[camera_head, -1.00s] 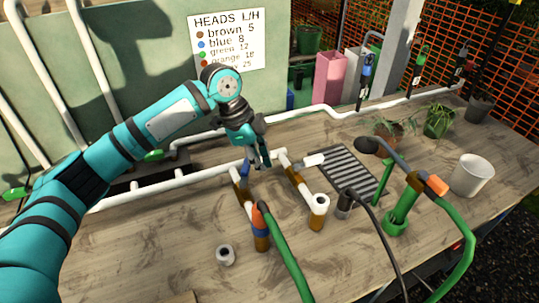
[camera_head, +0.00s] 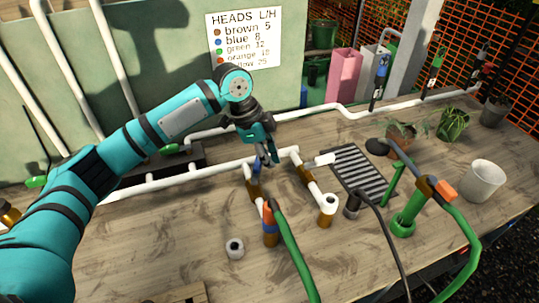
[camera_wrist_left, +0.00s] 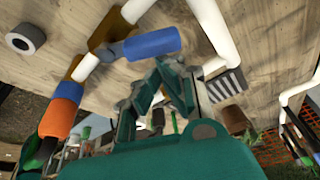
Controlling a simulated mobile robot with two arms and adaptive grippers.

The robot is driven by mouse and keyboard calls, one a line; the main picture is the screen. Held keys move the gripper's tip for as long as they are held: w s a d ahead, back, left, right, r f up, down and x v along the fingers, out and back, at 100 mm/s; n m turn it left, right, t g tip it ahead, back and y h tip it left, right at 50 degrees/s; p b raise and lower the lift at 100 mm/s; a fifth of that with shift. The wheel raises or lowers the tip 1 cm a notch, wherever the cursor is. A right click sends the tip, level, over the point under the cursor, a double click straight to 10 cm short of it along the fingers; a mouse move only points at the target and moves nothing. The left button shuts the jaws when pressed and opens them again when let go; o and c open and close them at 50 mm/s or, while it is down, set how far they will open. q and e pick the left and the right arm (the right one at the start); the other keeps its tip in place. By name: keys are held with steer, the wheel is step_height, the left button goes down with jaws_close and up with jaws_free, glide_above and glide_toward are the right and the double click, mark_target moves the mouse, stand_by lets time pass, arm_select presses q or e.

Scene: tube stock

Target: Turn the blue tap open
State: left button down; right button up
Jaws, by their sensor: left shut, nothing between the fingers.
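The blue tap handle (camera_head: 257,165) sits on a brown fitting (camera_head: 253,188) in a short white branch pipe on the bench. In the left wrist view the blue handle (camera_wrist_left: 152,43) sticks out sideways from that pipe. My left gripper (camera_head: 269,160) is beside the handle on its right, fingers pointing down, shut and empty. In the wrist view its fingers (camera_wrist_left: 160,88) are below the handle's free end. I cannot tell whether they touch it. My right gripper is in neither view.
A second branch with a white handle (camera_head: 322,160) stands just right of my left gripper. A green hose (camera_head: 290,255) leaves the blue-and-orange connector (camera_head: 270,222). A white roll (camera_head: 234,248), a grey grate (camera_head: 358,172) and a white pot (camera_head: 482,181) stand around. The front bench is mostly clear.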

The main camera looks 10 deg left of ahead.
arm_select(q)
steer(key=n+p, duration=0.1)
steer(key=p, duration=0.2)
steer(key=a+n+t+p, duration=0.1)
steer(key=n+p, duration=0.1)
steer(key=p, duration=0.1)
steer(key=a+n+p, duration=0.1)
steer(key=n+p, duration=0.1)
steer(key=p, duration=0.1)
steer(key=shift+w+a+r+t+y, duration=0.15)
steer(key=shift+w+a+t+y, duration=0.05)
steer(key=shift+t+y, duration=0.1)
steer(key=shift+p, duration=0.35)
steer(key=shift+f, duration=0.2)
steer(key=shift+r, duration=0.1)
